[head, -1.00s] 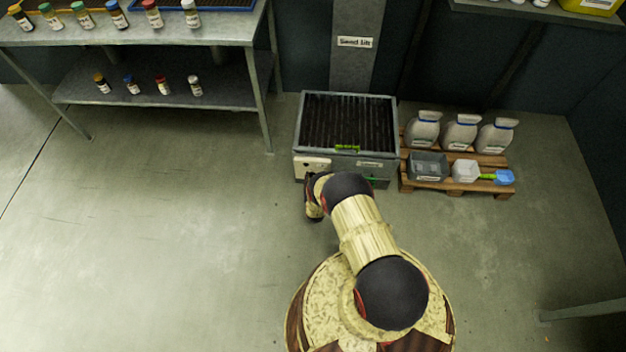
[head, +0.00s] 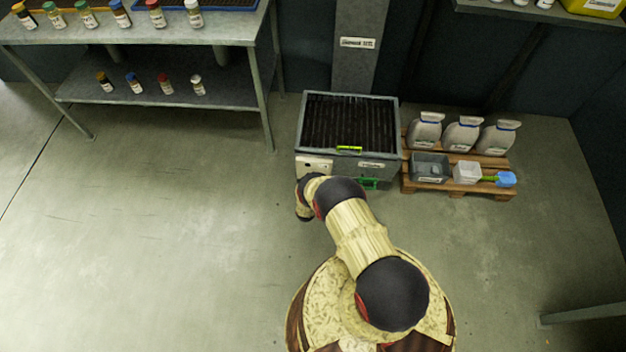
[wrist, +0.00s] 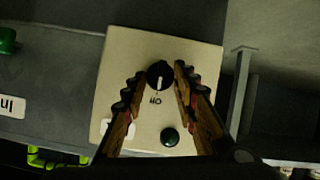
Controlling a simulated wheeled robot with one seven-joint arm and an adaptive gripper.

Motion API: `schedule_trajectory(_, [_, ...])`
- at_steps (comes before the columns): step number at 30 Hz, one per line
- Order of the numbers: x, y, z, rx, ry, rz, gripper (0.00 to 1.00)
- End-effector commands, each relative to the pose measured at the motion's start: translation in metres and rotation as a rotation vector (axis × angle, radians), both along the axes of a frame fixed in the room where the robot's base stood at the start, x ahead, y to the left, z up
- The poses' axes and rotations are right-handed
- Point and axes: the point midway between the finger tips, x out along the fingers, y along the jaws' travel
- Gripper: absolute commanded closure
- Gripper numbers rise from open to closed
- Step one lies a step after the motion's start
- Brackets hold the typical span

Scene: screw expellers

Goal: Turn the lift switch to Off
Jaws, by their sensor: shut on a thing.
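The lift switch is a round black knob (wrist: 160,74) with a white line, on a cream panel (wrist: 135,60) in the wrist view. An upside-down "Off" label sits just below the knob there. The white line stands nearly upright in the picture, its lower end toward that label. My gripper (wrist: 160,72) has one finger on each side of the knob and is shut on it. A dark green round button (wrist: 169,137) is lower on the panel. In the head view the panel (head: 314,165) is on the front left of the grey sand lift box (head: 390,163); my arm hides the gripper's tips.
A pallet (head: 458,190) with sacks and tubs stands close to the right of the box. A metal table (head: 235,30) with bottles is at the back left. The box has a green front handle (head: 367,183). The floor at left is clear.

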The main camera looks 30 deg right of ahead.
Motion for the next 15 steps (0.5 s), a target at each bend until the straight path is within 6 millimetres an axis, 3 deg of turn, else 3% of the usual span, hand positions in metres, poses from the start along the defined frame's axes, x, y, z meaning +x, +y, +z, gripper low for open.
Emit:
schedule_trajectory(4, [0.0002, 0.0, 0.0, 0.0, 0.0, 0.001, 0.97])
schedule_trajectory(5, [0.0002, 0.0, 0.0, 0.0, 0.0, 0.001, 0.7])
schedule_trajectory(15, [0.0002, -0.0001, 0.0002, 0.0, -0.001, 0.0, 0.53])
